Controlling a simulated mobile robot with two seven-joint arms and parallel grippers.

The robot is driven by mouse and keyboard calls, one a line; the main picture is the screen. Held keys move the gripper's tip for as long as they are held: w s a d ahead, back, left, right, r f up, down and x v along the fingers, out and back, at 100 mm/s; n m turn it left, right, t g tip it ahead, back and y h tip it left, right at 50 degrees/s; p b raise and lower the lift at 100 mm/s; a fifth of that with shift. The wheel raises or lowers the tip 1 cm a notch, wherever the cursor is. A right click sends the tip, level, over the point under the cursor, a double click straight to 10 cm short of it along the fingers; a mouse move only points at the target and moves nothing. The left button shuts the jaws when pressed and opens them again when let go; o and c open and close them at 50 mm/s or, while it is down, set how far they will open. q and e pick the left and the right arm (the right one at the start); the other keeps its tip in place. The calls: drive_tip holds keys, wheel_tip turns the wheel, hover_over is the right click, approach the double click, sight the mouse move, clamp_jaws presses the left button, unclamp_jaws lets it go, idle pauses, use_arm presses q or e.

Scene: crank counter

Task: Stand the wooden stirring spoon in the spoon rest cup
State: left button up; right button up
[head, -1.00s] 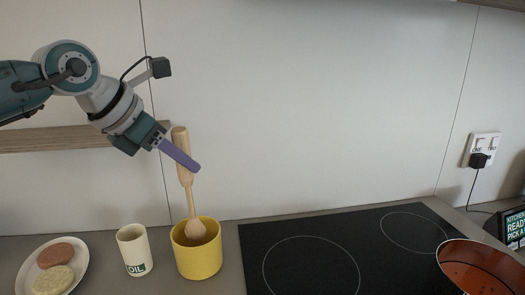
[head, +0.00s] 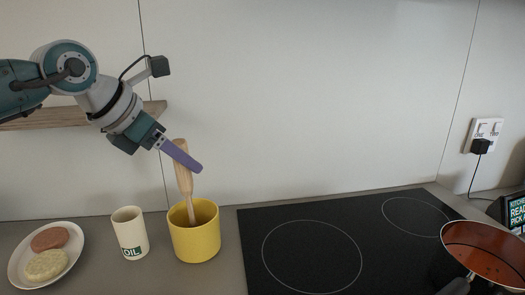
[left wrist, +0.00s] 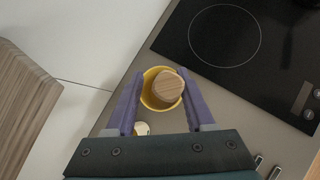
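The wooden spoon (head: 184,175) stands in the yellow cup (head: 195,238), handle up and slightly tilted, with its bowl end hidden inside. My left gripper (head: 188,160) is at the upper handle, above the cup. In the left wrist view the handle's end (left wrist: 168,88) shows between the two purple fingers (left wrist: 160,100), which are spread apart with a gap at the left finger. The yellow cup's rim (left wrist: 148,92) shows behind the handle there. My right gripper is in neither view.
A cream OIL cup (head: 129,233) stands just left of the yellow cup, and a plate (head: 18,268) with two round patties is farther left. A black cooktop (head: 310,225) lies to the right, with a copper-coloured pan (head: 485,248). A wooden shelf (head: 60,117) is on the wall behind my arm.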

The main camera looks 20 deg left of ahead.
use_arm(q)
drive_tip(key=shift+o, duration=0.7)
drive_tip(key=b+v, duration=0.2)
drive_tip(key=v, duration=0.8)
drive_tip(key=shift+d, duration=0.1)
